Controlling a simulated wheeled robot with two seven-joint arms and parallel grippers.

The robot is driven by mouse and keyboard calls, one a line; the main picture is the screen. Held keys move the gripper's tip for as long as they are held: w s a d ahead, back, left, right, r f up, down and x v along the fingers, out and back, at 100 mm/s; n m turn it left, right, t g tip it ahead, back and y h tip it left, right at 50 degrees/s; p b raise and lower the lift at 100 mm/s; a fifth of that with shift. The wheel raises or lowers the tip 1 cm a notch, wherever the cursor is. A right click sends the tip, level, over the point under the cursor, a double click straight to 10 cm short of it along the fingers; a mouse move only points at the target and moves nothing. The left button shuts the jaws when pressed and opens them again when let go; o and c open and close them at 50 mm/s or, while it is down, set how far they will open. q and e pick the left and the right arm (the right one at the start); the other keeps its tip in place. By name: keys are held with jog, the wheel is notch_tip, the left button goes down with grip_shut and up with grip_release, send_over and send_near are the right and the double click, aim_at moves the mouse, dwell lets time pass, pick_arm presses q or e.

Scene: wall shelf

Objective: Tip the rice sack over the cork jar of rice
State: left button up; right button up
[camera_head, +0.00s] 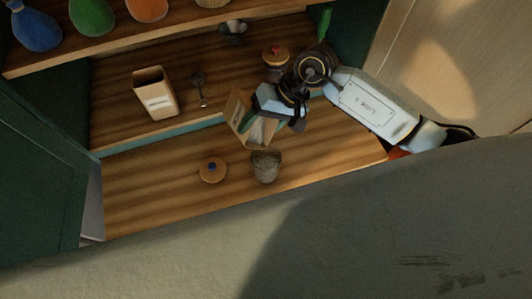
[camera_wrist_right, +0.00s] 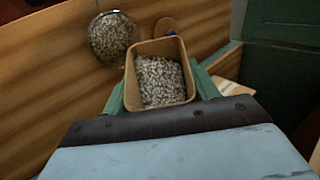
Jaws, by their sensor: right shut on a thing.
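The rice sack (camera_head: 238,106) is a tan, open-topped, box-like container with a green and white side. It also shows in the right wrist view (camera_wrist_right: 133,88), with pale grains inside. My right gripper (camera_head: 268,114) is shut on the sack and holds it behind and above the cork jar of rice (camera_head: 265,167). That jar is open glass full of grains, standing on the lower board, and shows in the wrist view (camera_wrist_right: 112,36) apart from the sack. A cork lid (camera_head: 212,171) with a blue knob lies left of the jar. No falling grains show. My left gripper is not in view.
A tan canister (camera_head: 154,93) and a dark scoop or spoon (camera_head: 199,88) are on the raised board. A red-knobbed jar (camera_head: 275,58) stands behind my right gripper. Colored bottles (camera_head: 92,17) line the upper shelf. The lower board's left end is clear.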

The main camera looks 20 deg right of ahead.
jog(key=shift+s+d+r+n+t+p, duration=0.1)
jog(key=shift+s+r+n+t+p, duration=0.2)
jog(key=shift+s+t+p, duration=0.4)
dwell(1.9)
jog(key=shift+w+t+y+b, duration=0.1)
jog(key=shift+t+y+b, duration=0.25)
jog(key=shift+b, duration=0.6)
dwell(1.6)
jog(key=p, duration=0.2)
jog(key=shift+w+r+p, duration=0.2)
jog(key=shift+r+p, duration=0.1)
jog(key=shift+r, duration=0.05)
jog(key=w+f+g+h+b, duration=0.1)
jog(key=g+b, duration=0.1)
jog(key=shift+w+f+b, duration=0.1)
jog(key=shift+f+b, duration=0.05)
jog(key=shift+b, duration=0.15)
jog(key=shift+w+r+m+g, duration=0.1)
jog(key=shift+r+m+g, duration=0.25)
jog(key=shift+m+g, duration=0.25)
jog(key=shift+r, duration=0.1)
